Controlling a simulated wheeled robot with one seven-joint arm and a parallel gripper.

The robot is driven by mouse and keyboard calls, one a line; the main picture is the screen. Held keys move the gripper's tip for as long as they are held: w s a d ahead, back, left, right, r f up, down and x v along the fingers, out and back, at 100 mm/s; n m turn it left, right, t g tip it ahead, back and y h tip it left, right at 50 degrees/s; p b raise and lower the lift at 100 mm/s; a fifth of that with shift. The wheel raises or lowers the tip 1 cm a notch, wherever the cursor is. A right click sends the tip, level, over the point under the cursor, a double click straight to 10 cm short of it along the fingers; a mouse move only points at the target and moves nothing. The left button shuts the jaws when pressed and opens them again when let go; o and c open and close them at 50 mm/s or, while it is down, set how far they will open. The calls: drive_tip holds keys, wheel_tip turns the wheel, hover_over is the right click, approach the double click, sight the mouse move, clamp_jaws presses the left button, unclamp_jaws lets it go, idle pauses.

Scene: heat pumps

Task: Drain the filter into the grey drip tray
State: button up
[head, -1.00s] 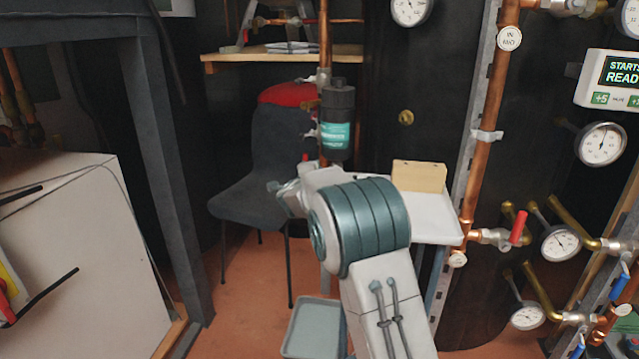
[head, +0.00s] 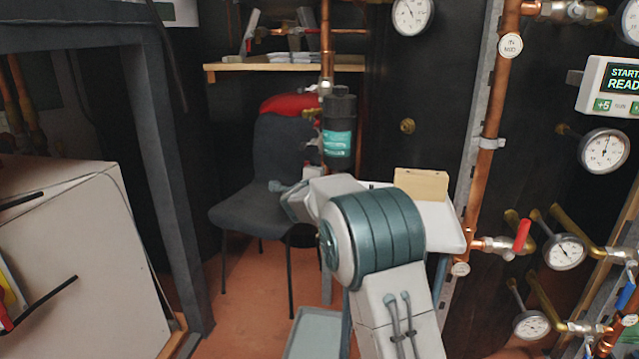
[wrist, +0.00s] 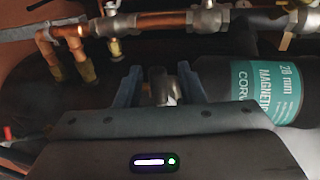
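The filter (head: 338,130) is a black upright canister with a teal label, on the copper pipe at the centre of the head view. Its label, reading "MAGNETIC", shows at the right of the wrist view (wrist: 265,88). The grey drip tray (head: 316,335) is on the floor below, partly hidden by my arm and cut off by the frame edge. My gripper (wrist: 159,88) has two blue fingers spread apart beside the filter. A small grey fitting (wrist: 161,85) shows between them; contact is not clear. In the head view my arm hides most of the gripper.
A dark chair (head: 262,180) with a red item on its back stands behind my arm. A white table (head: 440,225) holding a beige box (head: 420,184) is to the right. Copper pipes with gauges and a red-handled valve (head: 522,236) are further right.

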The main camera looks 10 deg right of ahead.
drive_tip(key=shift+s, duration=0.15)
drive_tip(key=p+v, duration=0.3)
drive_tip(key=v, duration=1)
drive_tip(key=shift+s+a, duration=0.15)
drive_tip(key=shift+s, duration=0.1)
drive_tip(key=shift+r, duration=0.2)
drive_tip(key=s+r+n+g+y+p, duration=0.2)
drive_tip(key=s+r+n+y+p, duration=0.3)
drive_tip(key=r+p, duration=0.3)
drive_tip(key=s+r+n+g+y+p, duration=0.1)
drive_tip(key=s+r+n+y+p, duration=0.1)
drive_tip(key=s+r+n+p, duration=0.5)
drive_tip(key=s+d+r+n+g+p, duration=0.3)
drive_tip(key=s+p, duration=0.3)
drive_tip(key=s, duration=0.2)
drive_tip(key=s+d+r+n+g+h+p, duration=0.1)
drive_tip(key=s+d+r+n+g+p, duration=0.2)
drive_tip(key=s+p, duration=0.4)
drive_tip(key=s+d+r+n+g+h+p, duration=0.1)
drive_tip(key=s+d+r+n+g+p, duration=0.2)
drive_tip(key=s, duration=0.8)
drive_tip(key=d+r+p, duration=0.1)
drive_tip(key=r+p, duration=0.1)
drive_tip(key=p, duration=0.1)
drive_tip(key=shift+n+p, duration=0.3)
